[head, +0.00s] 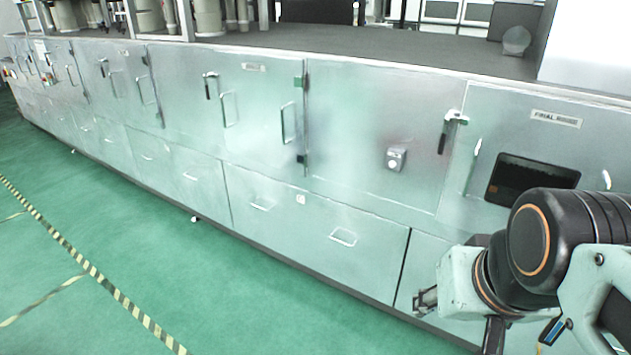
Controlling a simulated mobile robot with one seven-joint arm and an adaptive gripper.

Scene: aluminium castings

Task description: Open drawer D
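A row of metal drawers runs along the bottom of a long steel cabinet. The nearest full drawer front (300,232) is wide and looks closed. It has a left handle (260,207), a right handle (343,237) and a small tag (300,199) too small to read. I cannot tell which drawer is D. Smaller drawer handles (190,177) continue to the left. My gripper (426,299) is at lower right, before the panel right of the wide drawer and apart from its handles. Its fingers are small and partly hidden by my wrist, so their opening is unclear.
Cabinet doors (375,140) with latches and handles stand above the drawers. A dark screen (530,179) is set in the right door. The green floor (110,240) before the cabinet is clear, with yellow-black striped tape (85,262) on it.

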